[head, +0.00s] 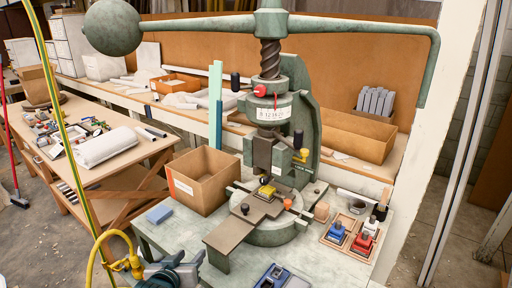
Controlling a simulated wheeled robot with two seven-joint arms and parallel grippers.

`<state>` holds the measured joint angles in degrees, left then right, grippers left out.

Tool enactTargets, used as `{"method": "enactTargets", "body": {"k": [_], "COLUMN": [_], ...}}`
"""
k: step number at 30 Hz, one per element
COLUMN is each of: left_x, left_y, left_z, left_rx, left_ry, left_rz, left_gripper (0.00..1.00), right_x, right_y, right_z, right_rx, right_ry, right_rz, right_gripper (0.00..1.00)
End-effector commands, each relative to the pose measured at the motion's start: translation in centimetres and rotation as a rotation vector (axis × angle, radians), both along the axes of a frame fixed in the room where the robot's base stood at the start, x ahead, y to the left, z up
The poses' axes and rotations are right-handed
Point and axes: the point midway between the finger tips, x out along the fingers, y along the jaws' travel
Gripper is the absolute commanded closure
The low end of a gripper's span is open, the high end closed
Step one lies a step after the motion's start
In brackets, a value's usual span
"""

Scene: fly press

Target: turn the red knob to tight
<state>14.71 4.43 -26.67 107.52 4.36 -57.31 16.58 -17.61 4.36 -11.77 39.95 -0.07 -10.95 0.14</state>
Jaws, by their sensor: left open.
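The red knob (260,91) sticks out at the left front of the green press's collar, below the thick screw (270,58). A white label with dark figures (272,113) is on the collar below it. The knob's setting is too small to read. My left gripper (174,262) is at the bottom edge, low and well below and left of the knob, open and touching nothing that I can see. Its lower part is cut off by the frame. My right gripper is not in view.
The press's long lever has a large ball (113,27) at the upper left. A cardboard box (205,180) stands left of the press. Small red and blue devices (367,229) sit in trays at right. A yellow hose (100,245) curves beside my left gripper.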

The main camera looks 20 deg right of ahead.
Motion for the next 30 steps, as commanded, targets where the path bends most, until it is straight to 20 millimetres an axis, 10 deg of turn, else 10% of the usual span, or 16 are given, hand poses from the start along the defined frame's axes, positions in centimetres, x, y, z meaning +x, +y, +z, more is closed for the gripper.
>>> {"method": "enactTargets", "body": {"k": [11,21,30], "left_x": [2.6,-1.4,-4.1], "left_y": [-5.5,-11.1,-12.7], "left_z": [18.9,38.1,43.2], "left_rx": [-0.07,-0.114,-0.115], "left_ry": [-0.214,-0.442,-0.509], "left_rz": [-0.088,-0.218,-0.265], "left_gripper": [0.57,0.57,0.57], "right_x": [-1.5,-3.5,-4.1], "right_y": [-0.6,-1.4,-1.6], "right_z": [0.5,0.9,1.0], "right_rx": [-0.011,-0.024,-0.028], "right_ry": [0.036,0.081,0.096], "right_rz": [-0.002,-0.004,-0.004], "right_gripper": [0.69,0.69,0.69]}}
